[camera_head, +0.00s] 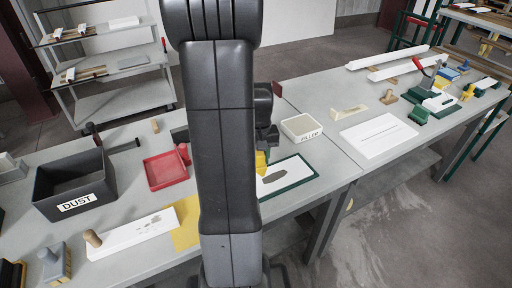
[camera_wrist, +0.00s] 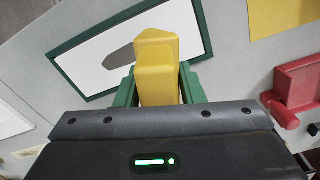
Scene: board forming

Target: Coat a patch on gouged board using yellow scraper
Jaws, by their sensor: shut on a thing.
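The yellow scraper (camera_wrist: 157,65) is held between the green fingers of my gripper (camera_wrist: 158,85) in the wrist view. In the head view a bit of the yellow scraper (camera_head: 261,162) shows beside my arm, which hides most of the gripper. The white board with a green frame (camera_head: 300,180) lies on the table below it, and it also fills the upper left of the wrist view (camera_wrist: 88,72). A grey-brown patch (camera_head: 276,174) marks the board; in the wrist view this patch (camera_wrist: 120,57) lies just left of the scraper. I cannot tell whether the scraper touches the board.
A cream tray labelled FILLER (camera_head: 302,136) stands behind the board. A red dustpan-like tray (camera_head: 165,170) and a black DUST bin (camera_head: 75,190) are to the left. A white panel (camera_head: 378,140) lies on the right table, with several tools beyond.

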